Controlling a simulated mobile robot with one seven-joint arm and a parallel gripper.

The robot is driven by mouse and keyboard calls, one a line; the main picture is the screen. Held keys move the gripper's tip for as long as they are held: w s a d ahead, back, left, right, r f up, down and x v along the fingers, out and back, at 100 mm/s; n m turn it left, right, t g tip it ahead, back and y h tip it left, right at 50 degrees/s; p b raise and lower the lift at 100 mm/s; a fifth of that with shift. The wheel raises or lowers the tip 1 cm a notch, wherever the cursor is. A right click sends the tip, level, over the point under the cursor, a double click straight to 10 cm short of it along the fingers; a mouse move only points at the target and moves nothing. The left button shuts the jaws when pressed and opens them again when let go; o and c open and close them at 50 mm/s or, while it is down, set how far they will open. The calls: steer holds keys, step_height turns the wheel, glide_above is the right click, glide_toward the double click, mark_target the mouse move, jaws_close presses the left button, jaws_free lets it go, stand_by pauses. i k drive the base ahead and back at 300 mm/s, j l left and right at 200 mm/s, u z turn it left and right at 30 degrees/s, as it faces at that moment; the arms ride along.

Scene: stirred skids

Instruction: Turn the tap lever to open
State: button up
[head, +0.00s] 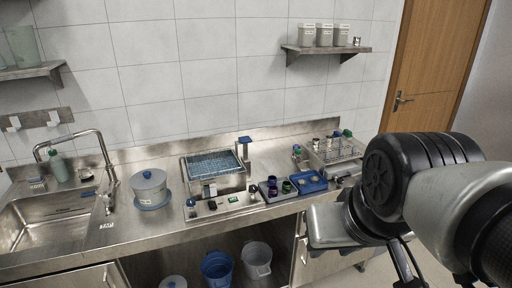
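The tap (110,182) stands at the right side of the steel sink (42,222) on the left. Its thin spout arches up and left over the basin. A small part by the foot of the tap may be its lever, but it is too small to tell which way it is turned. A little white label (106,226) lies on the counter below the tap. My arm is at the far right, well apart from the tap. A pale, blocky part of it hangs by the counter's front edge. I cannot make out my gripper's fingers.
A grey lidded pot (149,186) stands on the counter just right of the tap. A green bottle (58,167) stands behind the sink. A tray rack (214,170), a blue tray (308,183) and a tube rack (338,151) fill the counter rightward. Buckets stand below.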

mark_target(105, 194)
steer(key=u, duration=1.45)
steer(key=i+j+z, duration=0.4)
steer(key=i+j, duration=0.8)
steer(key=i+j+z, duration=0.1)
steer(key=i, duration=0.35)
steer(key=j, duration=0.1)
